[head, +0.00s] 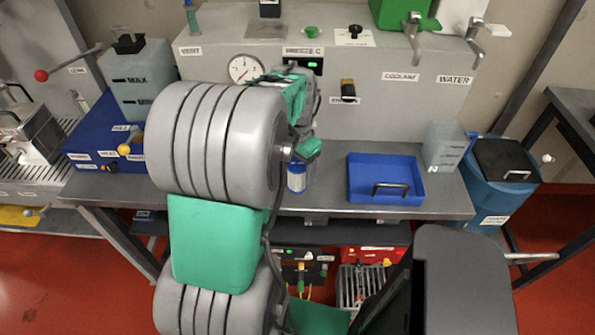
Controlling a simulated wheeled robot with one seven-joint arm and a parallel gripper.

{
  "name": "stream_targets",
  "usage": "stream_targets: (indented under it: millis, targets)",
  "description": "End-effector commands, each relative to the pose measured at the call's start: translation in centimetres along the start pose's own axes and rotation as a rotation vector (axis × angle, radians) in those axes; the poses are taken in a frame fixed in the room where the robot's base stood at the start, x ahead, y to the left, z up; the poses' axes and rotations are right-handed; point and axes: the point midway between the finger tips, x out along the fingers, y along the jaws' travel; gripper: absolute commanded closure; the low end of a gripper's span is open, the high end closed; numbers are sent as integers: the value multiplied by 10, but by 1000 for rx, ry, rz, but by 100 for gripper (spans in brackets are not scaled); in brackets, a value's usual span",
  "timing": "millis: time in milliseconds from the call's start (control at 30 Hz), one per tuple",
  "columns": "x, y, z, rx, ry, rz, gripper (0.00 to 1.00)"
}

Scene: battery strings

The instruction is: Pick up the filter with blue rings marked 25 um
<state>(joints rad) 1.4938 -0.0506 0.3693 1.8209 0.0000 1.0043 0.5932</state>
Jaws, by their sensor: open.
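A small white cylinder with blue rings (296,179), which looks like the filter, stands upright on the grey bench just right of my arm's large grey joint. Its 25 um marking cannot be read at this size. My gripper (306,150) is at the green and grey end of my arm, close above the cylinder in the picture. It is open. Its fingertips are small and partly hidden, and I cannot tell whether they touch the cylinder. My arm covers the bench to the left of it.
An empty blue tray (384,202) with a handle lies right of the cylinder. A grey panel (400,100) with a gauge (245,69) and labels stands behind. A blue box (100,150) is at left, a blue bin (498,195) at right. Bare bench (330,200) shows between cylinder and tray.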

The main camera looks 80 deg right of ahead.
Motion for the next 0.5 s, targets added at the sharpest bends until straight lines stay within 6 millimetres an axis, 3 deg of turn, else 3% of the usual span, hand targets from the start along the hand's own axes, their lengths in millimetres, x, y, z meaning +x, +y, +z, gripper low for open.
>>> stream_targets:
  millis: [100, 300, 500]
  targets:
    - [13, 0, 0, -1, 1, -1, 25]
    - [14, -1, -1, -1, 2, -1, 25]
    - [14, -1, -1, -1, 2, -1, 41]
